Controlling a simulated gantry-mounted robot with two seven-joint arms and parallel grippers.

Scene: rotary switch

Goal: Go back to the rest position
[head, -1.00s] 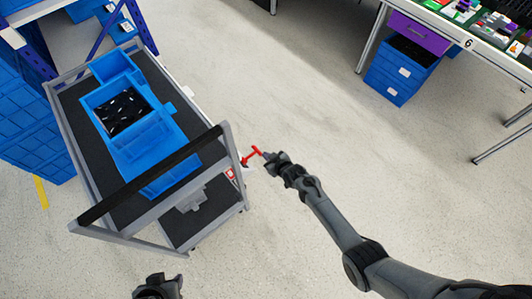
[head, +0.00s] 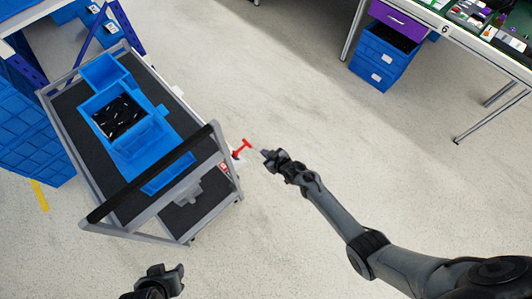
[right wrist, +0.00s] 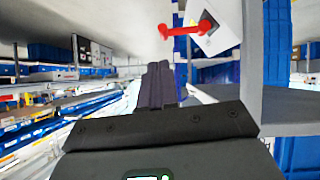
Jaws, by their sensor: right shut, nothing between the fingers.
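The red rotary switch handle (head: 241,149) sticks out from a small white plate on the right side of the cart, near the end of its black push bar. It also shows at the top of the right wrist view (right wrist: 190,30), beyond the fingers. My right gripper (head: 265,153) is shut and empty, a short gap to the right of the handle. Its closed fingers show in the right wrist view (right wrist: 159,85). My left gripper (head: 178,276) is at the bottom of the head view, below the cart, not touching anything; its finger gap is not clear.
The grey cart (head: 75,175) carries blue bins, one with dark parts (head: 118,115). Blue crates (head: 30,140) stand at the left. Open floor lies between the cart and bench.

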